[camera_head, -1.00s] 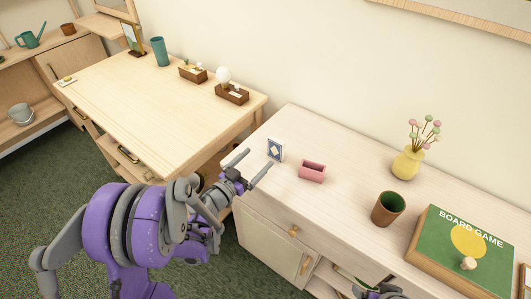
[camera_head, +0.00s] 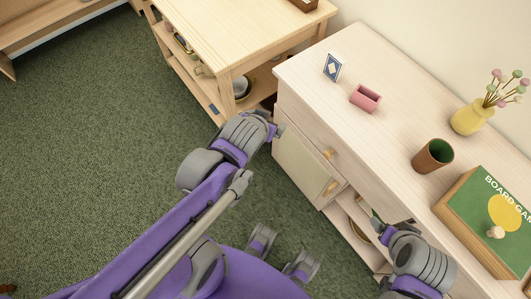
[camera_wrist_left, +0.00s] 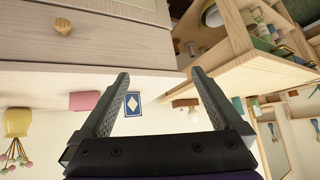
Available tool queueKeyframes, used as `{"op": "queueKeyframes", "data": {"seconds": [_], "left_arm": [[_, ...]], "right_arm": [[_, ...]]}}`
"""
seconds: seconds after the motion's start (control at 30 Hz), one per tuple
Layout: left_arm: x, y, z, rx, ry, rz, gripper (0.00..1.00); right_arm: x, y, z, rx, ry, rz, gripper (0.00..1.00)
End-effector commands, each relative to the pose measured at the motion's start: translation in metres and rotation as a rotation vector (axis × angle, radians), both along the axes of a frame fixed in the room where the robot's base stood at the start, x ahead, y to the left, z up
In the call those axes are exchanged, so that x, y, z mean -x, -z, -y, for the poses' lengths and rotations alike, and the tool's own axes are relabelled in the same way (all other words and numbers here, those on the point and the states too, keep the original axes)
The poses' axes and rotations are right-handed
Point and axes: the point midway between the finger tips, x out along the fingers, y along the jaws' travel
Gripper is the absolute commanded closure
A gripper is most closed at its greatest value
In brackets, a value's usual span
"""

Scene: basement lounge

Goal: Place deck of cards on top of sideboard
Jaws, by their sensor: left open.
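The deck of cards (camera_head: 332,67), blue with a white diamond, stands upright near the left end of the pale wood sideboard (camera_head: 325,100). It also shows in the left wrist view (camera_wrist_left: 133,104), which is upside down, framed between my left fingers but beyond them. My left gripper (camera_wrist_left: 158,82) is open and empty. In the head view my left arm reaches up to the sideboard's left end, and the fingers are hidden there. My right arm is at the lower right, in front of the sideboard; its fingers do not show.
A pink holder (camera_head: 366,98) stands right of the cards. Further right are a brown cup (camera_head: 433,156), a yellow vase (camera_head: 472,116) with flowers and a board game box (camera_head: 490,215). A wooden desk (camera_head: 235,40) stands to the left across a gap.

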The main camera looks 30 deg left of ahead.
Motion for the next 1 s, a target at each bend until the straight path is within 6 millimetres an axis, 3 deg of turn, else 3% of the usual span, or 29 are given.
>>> {"op": "queueKeyframes", "data": {"seconds": [0.03, 0.1, 0.27, 1.0], "left_arm": [[0.024, 0.008, 0.013, 0.025, 0.036, -0.079, 0.00], [0.049, 0.017, 0.029, 0.058, 0.086, -0.169, 0.00], [0.079, 0.025, 0.047, 0.099, 0.156, -0.273, 0.00], [0.082, 0.026, 0.049, 0.102, 0.162, -0.282, 0.00]], "right_arm": [[0.000, 0.000, 0.000, 0.000, 0.000, 0.000, 0.16], [0.000, 0.000, 0.000, 0.000, 0.000, 0.000, 0.16], [0.000, 0.000, 0.000, 0.000, 0.000, 0.000, 0.16], [0.000, 0.000, 0.000, 0.000, 0.000, 0.000, 0.16]]}}
